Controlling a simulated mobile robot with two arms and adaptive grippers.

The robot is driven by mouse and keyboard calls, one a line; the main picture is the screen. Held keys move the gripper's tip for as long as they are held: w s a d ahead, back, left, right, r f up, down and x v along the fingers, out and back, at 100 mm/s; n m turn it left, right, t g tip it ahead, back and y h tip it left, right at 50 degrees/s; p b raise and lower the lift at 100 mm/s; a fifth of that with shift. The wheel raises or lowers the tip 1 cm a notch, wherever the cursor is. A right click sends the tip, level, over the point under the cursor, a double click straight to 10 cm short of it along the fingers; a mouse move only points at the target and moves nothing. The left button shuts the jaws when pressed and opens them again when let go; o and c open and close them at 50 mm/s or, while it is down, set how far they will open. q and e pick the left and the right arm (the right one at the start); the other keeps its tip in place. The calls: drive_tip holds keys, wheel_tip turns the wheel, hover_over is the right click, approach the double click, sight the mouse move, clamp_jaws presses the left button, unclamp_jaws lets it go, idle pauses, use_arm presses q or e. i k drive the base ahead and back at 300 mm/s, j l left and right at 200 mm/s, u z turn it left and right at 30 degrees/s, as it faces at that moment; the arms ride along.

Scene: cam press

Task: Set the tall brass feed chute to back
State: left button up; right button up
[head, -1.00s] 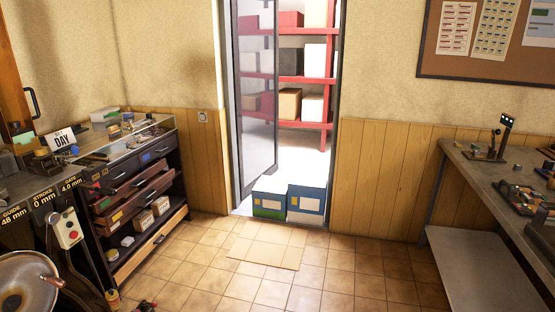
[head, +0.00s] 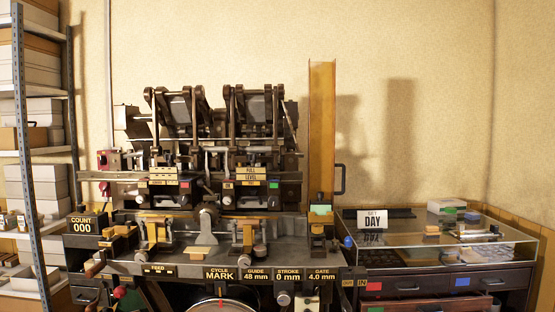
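The tall brass feed chute (head: 322,130) stands upright at the right end of the press (head: 225,165) in the head view. It is a long amber-brown channel against the wall, rising above the press. A dark handle (head: 340,179) sticks out at its right side, low down. Its lower end meets a small dark and yellow fitting with a green patch (head: 320,210) on the bench. I cannot read a position mark for the chute. Neither of my grippers is in view.
A glass-topped cabinet (head: 430,240) with a DAY sign (head: 372,219) adjoins at right. Metal shelving (head: 35,150) with boxes stands at left.

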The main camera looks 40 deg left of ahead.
sight(321, 165)
drive_tip(key=i+l+u, duration=0.3)
drive_tip(key=l+u, duration=0.2)
drive_tip(key=i+l+u, duration=0.15)
drive_tip(key=l+u, duration=0.3)
drive_tip(key=l, duration=0.3)
drive_tip(key=l+u, duration=0.5)
drive_tip(key=l, duration=0.2)
drive_tip(key=l+u, duration=0.45)
drive_tip(key=l, duration=0.3)
